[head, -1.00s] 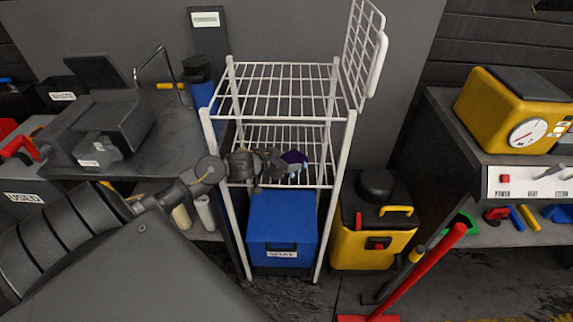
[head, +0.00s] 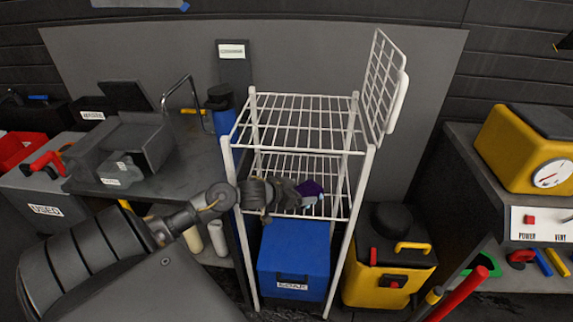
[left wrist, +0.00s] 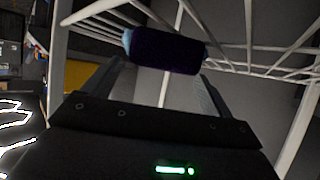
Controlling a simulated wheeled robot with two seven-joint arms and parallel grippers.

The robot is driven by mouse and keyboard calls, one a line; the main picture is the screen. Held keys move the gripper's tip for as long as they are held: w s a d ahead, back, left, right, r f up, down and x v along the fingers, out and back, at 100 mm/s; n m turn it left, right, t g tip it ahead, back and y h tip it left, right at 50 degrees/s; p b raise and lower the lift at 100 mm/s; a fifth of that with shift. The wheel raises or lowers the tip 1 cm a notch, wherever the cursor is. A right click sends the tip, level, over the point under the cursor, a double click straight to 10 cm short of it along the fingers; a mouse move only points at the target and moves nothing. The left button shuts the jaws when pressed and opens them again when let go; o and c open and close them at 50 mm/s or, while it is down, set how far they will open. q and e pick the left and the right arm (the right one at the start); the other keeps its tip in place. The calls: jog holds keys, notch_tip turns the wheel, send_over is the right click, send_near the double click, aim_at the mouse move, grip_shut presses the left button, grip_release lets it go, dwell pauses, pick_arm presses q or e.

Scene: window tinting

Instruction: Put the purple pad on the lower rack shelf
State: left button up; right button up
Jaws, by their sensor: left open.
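The white wire rack (head: 300,149) stands in the middle of the head view with an upper and a lower shelf. The purple pad (head: 313,187), with a light blue part, is at the lower shelf (head: 338,205), toward its right side. It appears to rest on the wires. My left gripper (head: 292,194) reaches in from the left at lower-shelf level and is open beside the pad. In the left wrist view the dark purple pad (left wrist: 168,52) lies across the fingertips, with a finger on each side. Whether the fingers touch it cannot be told. My right gripper is out of view.
A blue bin (head: 293,263) sits under the lower shelf. A yellow canister (head: 388,262) stands right of the rack. A wire panel (head: 382,80) rises from the rack's right side. A dark bench (head: 190,165) is at left, and a yellow machine (head: 525,145) at right.

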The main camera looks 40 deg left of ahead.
pick_arm(q)
jog(key=v, duration=1)
jog(key=shift+s, duration=0.25)
